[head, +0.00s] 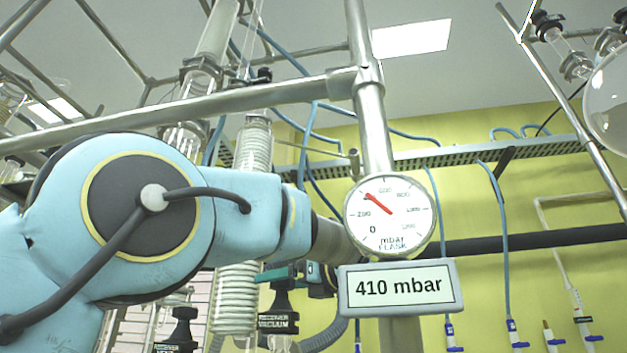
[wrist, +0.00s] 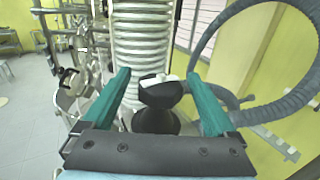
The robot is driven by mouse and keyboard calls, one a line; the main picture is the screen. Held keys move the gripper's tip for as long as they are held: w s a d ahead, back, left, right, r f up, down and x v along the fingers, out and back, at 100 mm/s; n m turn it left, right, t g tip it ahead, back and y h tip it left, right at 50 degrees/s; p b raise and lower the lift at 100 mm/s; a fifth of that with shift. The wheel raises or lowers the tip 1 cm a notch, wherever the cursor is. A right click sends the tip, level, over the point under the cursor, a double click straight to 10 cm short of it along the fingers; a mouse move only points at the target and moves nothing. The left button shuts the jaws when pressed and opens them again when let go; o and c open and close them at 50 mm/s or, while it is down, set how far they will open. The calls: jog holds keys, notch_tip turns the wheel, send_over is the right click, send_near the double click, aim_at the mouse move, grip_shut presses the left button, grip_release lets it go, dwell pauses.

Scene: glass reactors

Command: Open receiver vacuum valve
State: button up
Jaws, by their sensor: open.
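The receiver vacuum valve (head: 278,318) is a black fitting with a "VACUUM" label, low in the head view beneath my gripper (head: 290,273). In the wrist view, a black knob (wrist: 160,95) with a pale top sits between the two teal fingers of my gripper (wrist: 157,76), above a wider black base. The fingers are open, one on each side of the knob, with visible gaps. The knob's turn position is unclear. In the head view, my arm and gripper partly cover the area above the valve.
A round gauge (head: 389,216) and a "410 mbar" display (head: 400,286) hang just right of my wrist. A coiled glass condenser (wrist: 144,40) stands behind the knob. A grey corrugated hose (wrist: 262,112) loops at right. Another black labelled fitting (head: 178,335) stands at lower left.

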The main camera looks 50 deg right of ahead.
jog(key=m+h+b, duration=0.1)
jog(key=h+b, duration=0.1)
jog(key=m+h+b, duration=0.1)
jog(key=h+b, duration=0.1)
jog(key=m+g+h+b, duration=0.1)
jog(key=m+h+b, duration=0.1)
jog(key=b, duration=0.1)
jog(key=shift+a+f+h, duration=0.15)
jog(key=shift+f+h, duration=0.15)
jog(key=shift+h, duration=0.1)
jog(key=m+h+b, duration=0.1)
jog(key=m+g+h+b, duration=0.1)
jog(key=h, duration=0.1)
jog(key=shift+r+m, duration=0.25)
jog(key=shift+m, duration=0.05)
jog(key=shift+m+g+h, duration=0.7)
jog(key=shift+g+h, duration=0.1)
jog(key=shift+h, duration=0.2)
jog(key=m+g+h, duration=0.1)
jog(key=m+g+h+p, duration=0.1)
jog(key=shift+r+h+p, duration=0.25)
jog(key=shift+h+p, duration=0.05)
jog(key=m+g+h+p, duration=0.1)
jog(key=m+g+p, duration=0.1)
jog(key=shift+r+g+h+p, duration=0.1)
jog(key=shift+g+h+p, duration=0.2)
jog(key=shift+m+g+h+p, duration=0.45)
jog(key=shift+g+p, duration=0.25)
jog(key=shift+p, duration=0.2)
